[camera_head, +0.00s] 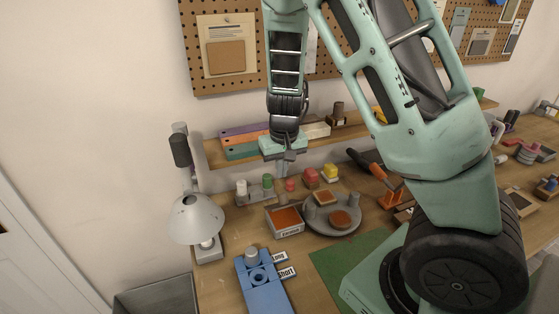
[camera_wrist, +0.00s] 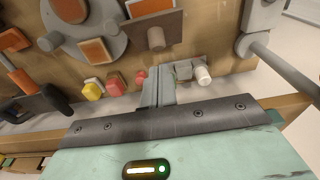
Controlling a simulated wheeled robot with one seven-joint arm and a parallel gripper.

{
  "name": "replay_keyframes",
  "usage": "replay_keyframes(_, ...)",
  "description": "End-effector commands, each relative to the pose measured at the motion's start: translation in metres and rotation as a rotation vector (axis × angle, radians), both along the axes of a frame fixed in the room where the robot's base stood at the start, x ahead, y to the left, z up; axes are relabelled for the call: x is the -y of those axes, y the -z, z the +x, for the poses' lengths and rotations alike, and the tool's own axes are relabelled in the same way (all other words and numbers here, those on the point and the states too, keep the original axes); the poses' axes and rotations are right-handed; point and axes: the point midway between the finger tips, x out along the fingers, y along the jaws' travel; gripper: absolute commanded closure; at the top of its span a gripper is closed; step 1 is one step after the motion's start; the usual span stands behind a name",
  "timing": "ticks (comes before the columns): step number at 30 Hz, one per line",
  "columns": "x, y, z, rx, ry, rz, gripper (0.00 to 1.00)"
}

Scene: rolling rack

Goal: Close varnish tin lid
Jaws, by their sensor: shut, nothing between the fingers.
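A small open grey tin with an orange-brown inside and a label on its front (camera_head: 289,232) stands on the workbench, left of a round grey tray. I take it for the varnish tin. In the wrist view, a grey-brown panel with a round knob (camera_wrist: 172,28) adjoins the orange-filled tin and looks like its raised lid. In the head view this lid is hard to make out behind the tin. My gripper (camera_head: 286,160) is shut and empty, above and behind the tin near the shelf. In the wrist view its fingers (camera_wrist: 158,88) are together, apart from the lid.
A round tray (camera_head: 345,227) with orange-topped pieces is right of the tin. A lamp (camera_head: 196,218) is at left, a blue fixture (camera_head: 265,294) in front. The shelf (camera_head: 219,158) is behind my gripper.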

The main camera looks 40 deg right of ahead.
Motion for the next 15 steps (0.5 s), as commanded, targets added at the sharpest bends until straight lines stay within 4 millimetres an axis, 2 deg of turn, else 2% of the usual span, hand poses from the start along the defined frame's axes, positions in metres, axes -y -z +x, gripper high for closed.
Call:
replay_keyframes(1,0.002,0.011,0.0,-0.005,0.004,-0.001,1.0)
replay_keyframes(6,0.002,0.037,0.003,-0.003,0.003,0.0,1.0)
replay_keyframes(10,0.002,0.05,0.005,-0.002,0.0,0.001,1.0)
replay_keyframes(15,0.002,0.055,0.006,0.001,0.0,0.0,1.0)
